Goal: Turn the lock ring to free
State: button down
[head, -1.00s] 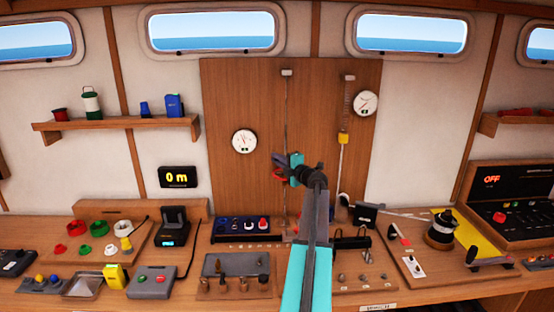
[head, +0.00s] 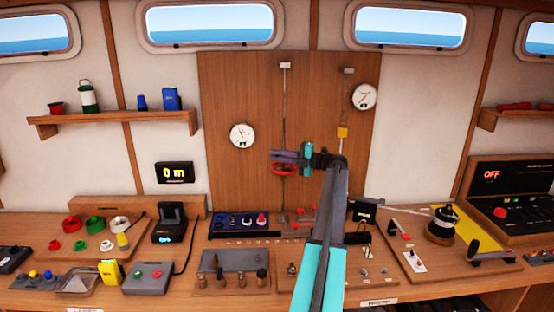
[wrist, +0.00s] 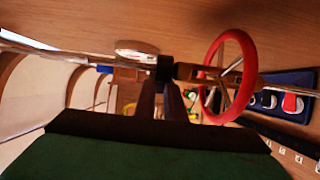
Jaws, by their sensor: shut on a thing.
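A red spoked ring (head: 284,170) sits around a thin vertical rod (head: 285,110) on the wooden back panel. In the wrist view the red ring (wrist: 211,62) stands to the right, with the rod through its middle. A small dark collar (wrist: 165,67) sits on the rod beside a brown cylinder (wrist: 190,72). I cannot tell for sure which of these is the lock ring. My gripper (head: 284,156) reaches the rod from the right, just above the red ring. In the wrist view its fingers (wrist: 165,88) are shut on the dark collar, apart from the red rim.
A blue tray (head: 240,225) and several small controls crowd the bench below. A shelf (head: 115,122) hangs at left.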

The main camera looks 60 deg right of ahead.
jog(key=shift+s+f+n+y, duration=0.25)
jog(key=shift+s+n+y, duration=0.05)
jog(key=shift+y, duration=0.2)
jog(key=c, duration=1.8)
grip_release()
jog(key=shift+r, duration=0.15)
jog(key=shift+c, duration=0.2)
jog(key=b+v, duration=0.5)
jog(key=v, duration=0.8)
jog(key=shift+s, duration=0.4)
jog(key=shift+r, duration=0.2)
